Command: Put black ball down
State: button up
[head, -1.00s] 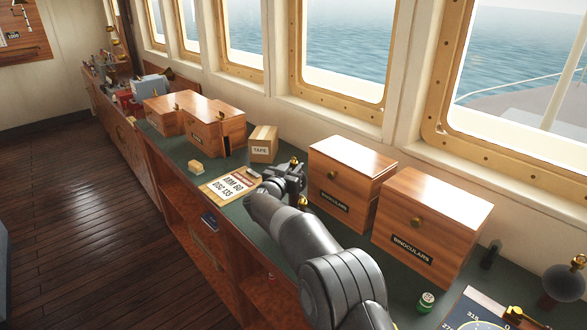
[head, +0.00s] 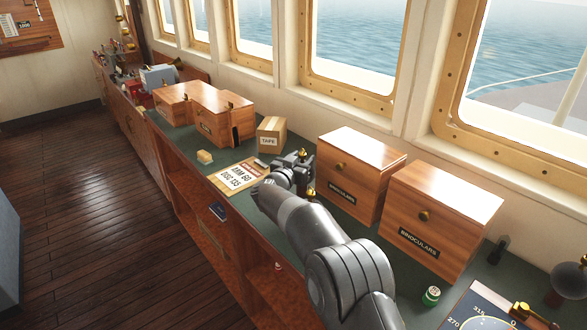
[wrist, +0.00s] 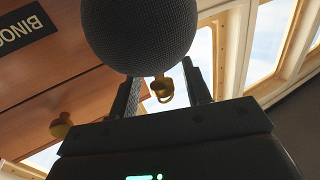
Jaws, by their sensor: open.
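A black ball (wrist: 140,30) with a dark meshed surface fills the top middle of the wrist view. A brass ring (wrist: 162,90) on it shows between the two fingers of my gripper (wrist: 163,75). The fingers stand apart on either side of the ring, with gaps beside it, so the gripper is open. In the head view my gripper (head: 295,165) is low over the green counter (head: 240,202), just left of a wooden binoculars box. The ball there is mostly hidden or merges with the dark gripper; I cannot tell its exact contact with the counter.
Two binoculars boxes (head: 358,172) (head: 440,217) stand right of my gripper. A tape box (head: 271,137), a lettered card (head: 237,177) and a small wooden block (head: 205,157) lie beyond it. A second dark ball (head: 567,285), a green-topped can (head: 431,296) and a chart (head: 478,308) are at right.

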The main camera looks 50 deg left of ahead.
jog(key=shift+o, duration=0.4)
jog(key=v, duration=1.1)
jog(key=shift+s+d, duration=0.15)
jog(key=shift+s, duration=0.2)
jog(key=x, duration=0.4)
jog(key=r+x, duration=0.1)
jog(key=x, duration=0.7)
jog(key=shift+w+r, duration=0.15)
jog(key=shift+w, duration=0.05)
grip_shut()
